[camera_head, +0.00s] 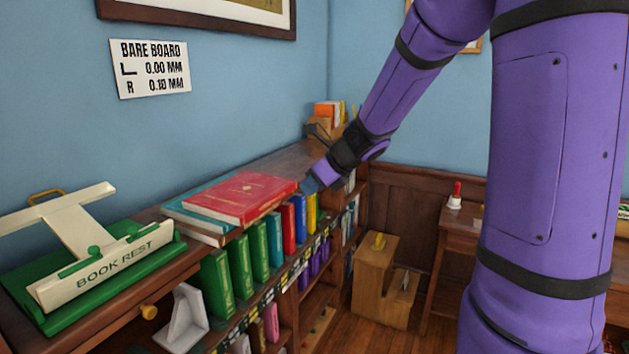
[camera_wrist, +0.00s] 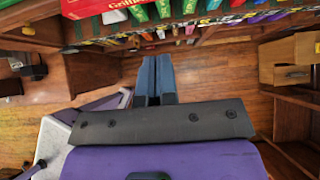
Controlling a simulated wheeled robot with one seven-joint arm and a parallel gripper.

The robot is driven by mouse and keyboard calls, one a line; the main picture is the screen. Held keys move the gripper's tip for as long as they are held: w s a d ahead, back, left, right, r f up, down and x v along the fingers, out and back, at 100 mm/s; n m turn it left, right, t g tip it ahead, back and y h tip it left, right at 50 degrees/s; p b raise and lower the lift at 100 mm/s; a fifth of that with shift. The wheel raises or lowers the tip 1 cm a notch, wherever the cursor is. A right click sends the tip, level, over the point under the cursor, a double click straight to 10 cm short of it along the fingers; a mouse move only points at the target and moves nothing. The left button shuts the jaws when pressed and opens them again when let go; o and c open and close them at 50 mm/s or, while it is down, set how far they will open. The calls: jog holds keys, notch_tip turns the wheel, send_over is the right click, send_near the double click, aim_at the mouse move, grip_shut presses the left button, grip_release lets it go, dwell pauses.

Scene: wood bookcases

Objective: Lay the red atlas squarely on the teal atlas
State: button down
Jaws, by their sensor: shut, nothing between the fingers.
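The red atlas (camera_head: 242,197) lies flat on top of the teal atlas (camera_head: 180,210) on the bookcase top. Teal shows along its left side and a little along the front, so the two edges do not line up all round. Much of the teal cover is hidden under the red one. My gripper (camera_head: 310,186) is at the right end of the red atlas, apparently just beyond it; whether it touches I cannot tell. In the wrist view its blue fingers (camera_wrist: 155,80) are together and empty, and a red book edge with lettering (camera_wrist: 95,8) shows at the top left.
A green and cream book rest (camera_head: 100,262) stands on the bookcase top at left. Upright books (camera_head: 240,268) fill the shelf below the atlases. A wooden step stool (camera_head: 384,285) stands on the floor. The bookcase top behind the atlases is mostly clear.

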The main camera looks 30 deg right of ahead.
aim_at(265, 194)
jog(key=shift+w+a+f, duration=0.65)
jog(key=shift+w+a, duration=0.05)
jog(key=shift+w, duration=0.4)
jog(key=shift+w+a+f, duration=0.65)
jog(key=shift+w+a, duration=0.1)
jog(key=shift+w, duration=0.4)
jog(key=shift+w+a+f, duration=0.65)
jog(key=shift+w+a, duration=0.05)
jog(key=shift+w, duration=0.4)
jog(key=w+a, duration=0.1)
jog(key=w, duration=0.1)
jog(key=w+a, duration=0.1)
jog(key=w, duration=0.1)
jog(key=shift+a, duration=0.3)
jog(key=shift+s+d, duration=0.1)
